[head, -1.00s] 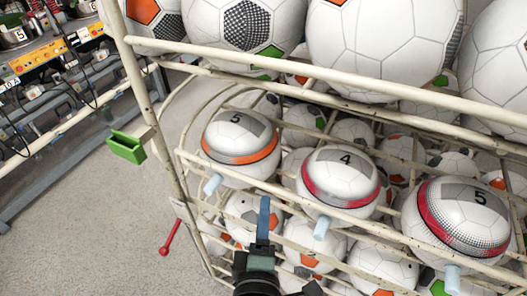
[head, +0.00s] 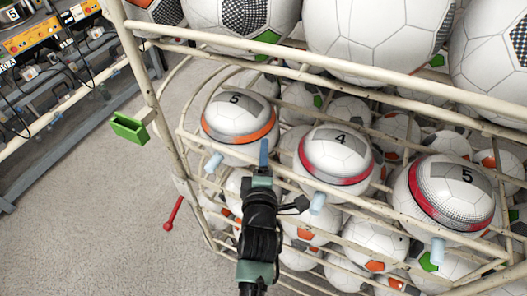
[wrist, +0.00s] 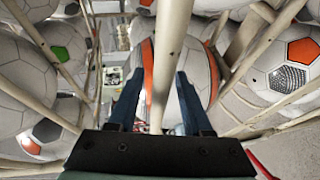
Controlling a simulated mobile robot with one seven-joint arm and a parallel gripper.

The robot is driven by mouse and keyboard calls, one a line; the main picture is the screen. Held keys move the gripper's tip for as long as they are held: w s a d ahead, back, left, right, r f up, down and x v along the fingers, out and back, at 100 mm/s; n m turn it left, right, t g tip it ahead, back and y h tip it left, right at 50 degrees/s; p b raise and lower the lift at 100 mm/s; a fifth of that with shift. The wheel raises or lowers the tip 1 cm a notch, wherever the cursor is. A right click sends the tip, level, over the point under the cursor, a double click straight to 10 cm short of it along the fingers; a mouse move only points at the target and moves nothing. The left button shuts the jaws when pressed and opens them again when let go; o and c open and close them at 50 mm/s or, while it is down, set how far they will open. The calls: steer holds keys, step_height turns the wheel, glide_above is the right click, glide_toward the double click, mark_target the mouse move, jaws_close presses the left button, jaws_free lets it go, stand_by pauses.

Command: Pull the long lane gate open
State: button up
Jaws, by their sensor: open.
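My gripper (head: 264,152) reaches up to the front of a cream wire rack (head: 190,195), between the ball marked 5 with an orange band (head: 225,125) and the ball marked 4 (head: 335,150). In the wrist view its two dark blue fingers (wrist: 160,74) are apart, with a cream bar (wrist: 168,40) running between them. I cannot tell whether either finger touches the bar. An orange-banded ball (wrist: 197,72) shows behind the bar. Which rack part is the long lane gate is not clear from these views.
Light-blue pegs (head: 317,203) stick out along the rack's front. A red handle (head: 173,213) hangs at its left side, and a green box-shaped piece (head: 129,128) juts out above it. Large balls fill the upper shelf. Bare floor (head: 95,220) lies to the left.

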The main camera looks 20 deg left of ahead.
steer(key=shift+w+a, duration=0.1)
steer(key=shift+w, duration=0.1)
jaws_close()
stand_by(1.4)
